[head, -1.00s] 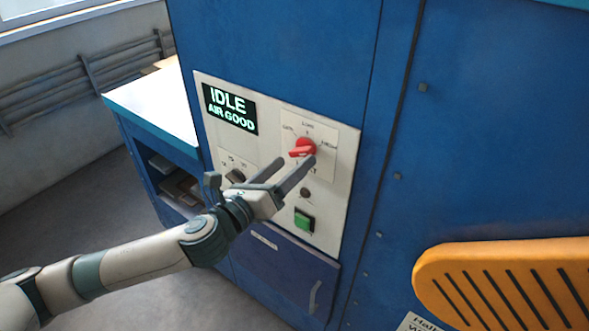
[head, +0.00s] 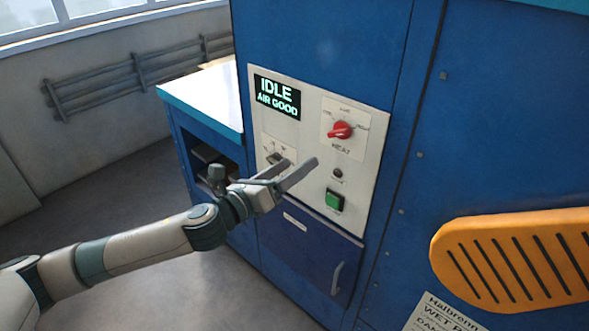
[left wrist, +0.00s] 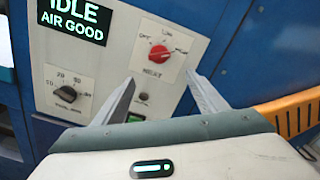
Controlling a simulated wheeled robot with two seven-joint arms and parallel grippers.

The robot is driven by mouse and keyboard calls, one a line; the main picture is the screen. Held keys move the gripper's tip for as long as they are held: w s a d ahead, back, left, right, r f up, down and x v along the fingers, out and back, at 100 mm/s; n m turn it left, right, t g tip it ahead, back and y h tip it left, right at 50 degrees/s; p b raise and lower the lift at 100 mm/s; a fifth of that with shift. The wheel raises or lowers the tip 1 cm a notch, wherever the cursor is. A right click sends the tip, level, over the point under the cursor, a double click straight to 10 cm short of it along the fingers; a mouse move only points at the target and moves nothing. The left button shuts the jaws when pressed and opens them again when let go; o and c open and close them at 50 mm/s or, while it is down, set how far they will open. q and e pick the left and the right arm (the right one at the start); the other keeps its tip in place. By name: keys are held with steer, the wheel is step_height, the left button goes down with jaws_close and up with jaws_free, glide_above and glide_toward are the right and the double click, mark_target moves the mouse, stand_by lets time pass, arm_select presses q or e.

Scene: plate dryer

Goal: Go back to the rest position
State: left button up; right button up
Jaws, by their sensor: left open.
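My left gripper (head: 297,170) is open and empty in front of the white control panel (head: 377,140) of the blue machine. It is apart from the red heat knob (head: 341,130), which sits above and to the right of its fingertips in the head view. In the left wrist view the fingers (left wrist: 162,88) stand wide apart, with the red knob (left wrist: 158,53) beyond them. The panel screen (head: 277,97) reads IDLE, AIR GOOD. A green button (head: 334,201) and a black timer dial (left wrist: 72,82) show on the panel. My right gripper is not in view.
A dark blue door (head: 305,250) with a handle lies below the panel. An orange slotted part (head: 520,258) sticks out at the right. A white-topped bench (head: 205,97) stands left of the machine. Open floor (head: 100,200) lies at the left.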

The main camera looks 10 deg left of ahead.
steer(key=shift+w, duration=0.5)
